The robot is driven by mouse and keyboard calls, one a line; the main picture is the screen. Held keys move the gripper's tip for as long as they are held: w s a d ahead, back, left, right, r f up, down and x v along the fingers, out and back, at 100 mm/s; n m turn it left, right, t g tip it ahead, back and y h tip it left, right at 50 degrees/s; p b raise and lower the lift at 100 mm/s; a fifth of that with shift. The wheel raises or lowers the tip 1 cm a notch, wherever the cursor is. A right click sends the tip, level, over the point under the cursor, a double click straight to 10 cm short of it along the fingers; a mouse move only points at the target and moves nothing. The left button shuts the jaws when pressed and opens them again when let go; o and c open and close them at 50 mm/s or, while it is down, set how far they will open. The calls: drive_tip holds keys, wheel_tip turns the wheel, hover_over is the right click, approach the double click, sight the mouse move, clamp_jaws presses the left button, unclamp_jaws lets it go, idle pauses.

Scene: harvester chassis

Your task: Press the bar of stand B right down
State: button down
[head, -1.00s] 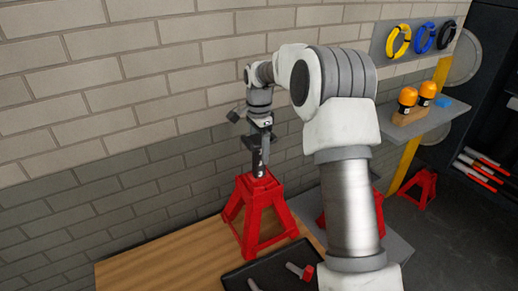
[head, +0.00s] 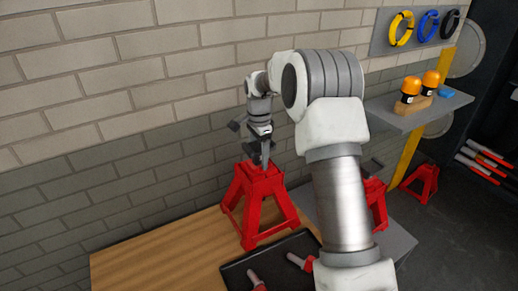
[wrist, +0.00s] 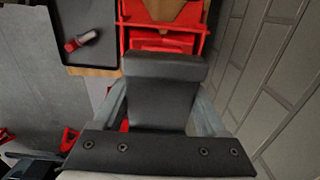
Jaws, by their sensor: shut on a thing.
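A red jack stand (head: 258,208) stands upright on the wooden bench top; no letter is readable on it. Its grey bar (head: 266,153) shows as a short length above the stand's top. My gripper (head: 264,150) points down right over the stand, shut on the bar's upper end. In the wrist view a dark block (wrist: 165,92) fills the space between the pale fingers, with the red stand (wrist: 163,43) beyond it. A second red stand (head: 376,203) is partly hidden behind my arm. The lower part of the bar is hidden inside the stand.
A black tray (head: 236,275) with red-and-grey handled pieces (head: 298,261) lies in front of the stand. A brick wall (head: 120,165) rises close behind. A grey shelf (head: 405,115) with orange-topped items is at right. Another red stand (head: 421,184) is further right.

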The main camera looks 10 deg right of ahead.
drive_tip(key=shift+s+f, duration=0.1)
drive_tip(key=shift+f, duration=0.75)
unclamp_jaws()
drive_tip(key=shift+f, duration=0.1)
drive_tip(key=shift+r, duration=0.25)
wheel_tip(320, 180, up, 17)
drive_tip(key=shift+r, duration=0.1)
